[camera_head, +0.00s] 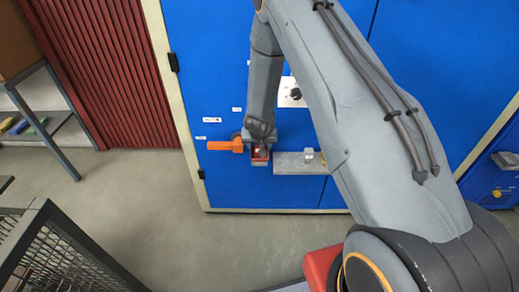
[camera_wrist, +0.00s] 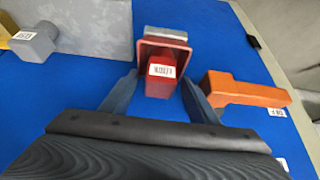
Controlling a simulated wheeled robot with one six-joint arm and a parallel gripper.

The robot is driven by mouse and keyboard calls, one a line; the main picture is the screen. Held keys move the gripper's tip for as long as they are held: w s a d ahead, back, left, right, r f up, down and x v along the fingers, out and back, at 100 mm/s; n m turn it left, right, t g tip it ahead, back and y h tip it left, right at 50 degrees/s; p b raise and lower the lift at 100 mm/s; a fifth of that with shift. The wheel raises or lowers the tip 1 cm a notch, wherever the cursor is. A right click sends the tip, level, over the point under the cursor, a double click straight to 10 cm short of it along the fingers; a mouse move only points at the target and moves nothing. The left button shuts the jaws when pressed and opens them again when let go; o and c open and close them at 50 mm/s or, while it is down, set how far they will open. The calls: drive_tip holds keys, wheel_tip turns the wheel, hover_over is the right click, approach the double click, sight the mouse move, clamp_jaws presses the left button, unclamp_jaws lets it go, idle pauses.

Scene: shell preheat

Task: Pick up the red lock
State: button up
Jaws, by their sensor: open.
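The red lock (camera_wrist: 161,84) is a red block with a white barcode label. In the wrist view it sits at a red open box-like holder (camera_wrist: 176,33) on the blue panel. My gripper (camera_wrist: 158,92) is open, with one grey finger on each side of the lock; I cannot tell whether either finger touches it. In the head view my gripper (camera_head: 261,136) is right at the red holder (camera_head: 260,161), low on the blue panel, and the lock is mostly hidden by it.
An orange handle (camera_head: 225,146) sticks out beside the holder, close to my gripper; it also shows in the wrist view (camera_wrist: 245,91). A grey ledge (camera_head: 295,163) with small items is on the other side. A mesh-sided rack (camera_head: 62,250) stands at lower left. Floor between is clear.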

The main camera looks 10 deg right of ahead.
drive_tip(key=c, duration=1.2)
drive_tip(key=shift+o, duration=0.2)
